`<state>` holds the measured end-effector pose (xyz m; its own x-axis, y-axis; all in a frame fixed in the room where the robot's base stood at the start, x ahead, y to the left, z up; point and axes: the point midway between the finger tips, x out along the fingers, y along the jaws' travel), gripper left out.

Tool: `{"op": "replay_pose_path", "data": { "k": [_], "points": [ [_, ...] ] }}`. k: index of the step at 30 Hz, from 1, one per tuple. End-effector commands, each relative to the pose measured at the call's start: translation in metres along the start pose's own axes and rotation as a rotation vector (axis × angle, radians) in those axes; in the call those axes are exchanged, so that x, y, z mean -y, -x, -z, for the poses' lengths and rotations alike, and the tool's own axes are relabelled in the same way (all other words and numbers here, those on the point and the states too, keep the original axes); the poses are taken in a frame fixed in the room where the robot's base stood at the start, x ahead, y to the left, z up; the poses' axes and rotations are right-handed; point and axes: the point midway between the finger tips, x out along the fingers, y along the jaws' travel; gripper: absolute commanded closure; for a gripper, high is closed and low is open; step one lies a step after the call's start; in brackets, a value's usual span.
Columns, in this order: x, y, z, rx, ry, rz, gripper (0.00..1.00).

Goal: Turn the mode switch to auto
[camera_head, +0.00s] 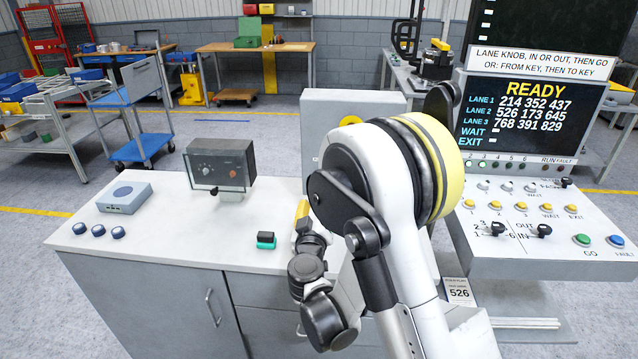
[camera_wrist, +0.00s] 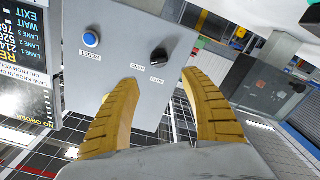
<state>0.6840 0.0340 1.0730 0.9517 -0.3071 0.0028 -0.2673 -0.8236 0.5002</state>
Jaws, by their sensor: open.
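In the wrist view, the mode switch (camera_wrist: 158,55) is a small black knob on a light grey panel (camera_wrist: 118,48). HAND and AUTO labels are printed beside it. I cannot tell which label the knob points to. A blue RESET button (camera_wrist: 91,39) sits on the same panel. My gripper (camera_wrist: 160,80) is open, its two yellow ribbed fingers spread on either side of the view. The knob appears between and beyond the fingertips, with nothing held. In the head view, part of a yellow finger (camera_head: 302,210) shows beside my arm; the switch is not visible there.
A light grey box (camera_head: 335,105) stands on the bench behind my arm, partly covered. A dark dial box (camera_head: 220,165) and a green-black block (camera_head: 266,240) are on the bench (camera_head: 160,250). A sloped control console (camera_head: 500,240) and READY screen (camera_head: 530,115) stand right.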

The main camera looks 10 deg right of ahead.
Motion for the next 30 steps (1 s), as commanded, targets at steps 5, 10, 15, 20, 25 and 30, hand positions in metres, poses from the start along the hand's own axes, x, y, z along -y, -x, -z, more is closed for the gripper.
{"op": "replay_pose_path", "data": {
  "k": [5, 10, 15, 20, 25, 30],
  "points": [
    [-0.001, -0.032, -0.001, 0.003, 0.0, -0.003, 0.46],
    [-0.001, -0.066, -0.002, 0.003, 0.0, -0.002, 0.46],
    [-0.001, -0.09, -0.001, 0.003, 0.0, -0.002, 0.46],
    [-0.001, -0.1, -0.001, 0.003, 0.0, -0.001, 0.46],
    [-0.002, -0.101, 0.0, 0.003, 0.0, -0.001, 0.46],
    [-0.002, -0.101, 0.0, 0.003, 0.0, -0.001, 0.69]
  ]
}}
